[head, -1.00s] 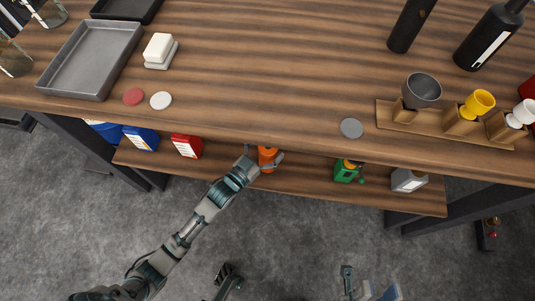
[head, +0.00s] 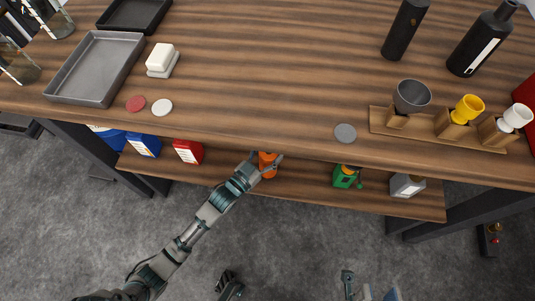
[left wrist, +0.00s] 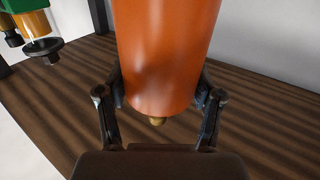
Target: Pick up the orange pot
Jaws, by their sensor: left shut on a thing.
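The orange pot (head: 267,171) is at the lower shelf, just under the table's front edge, which partly covers it in the head view. My left gripper (head: 267,161) reaches in from below left and is shut on the pot, with a finger on each side. In the left wrist view the pot (left wrist: 165,50) fills the upper middle, between the two fingers (left wrist: 160,105), with a small brass-coloured knob at its lower end. I cannot tell whether it is clear of the shelf. My right gripper (head: 229,285) appears dark at the bottom edge, partly cut off.
The lower shelf (head: 300,194) also holds a red box (head: 188,151), a blue box (head: 143,145), a green container (head: 345,177) and a grey one (head: 407,185). The tabletop (head: 270,70) overhangs the shelf.

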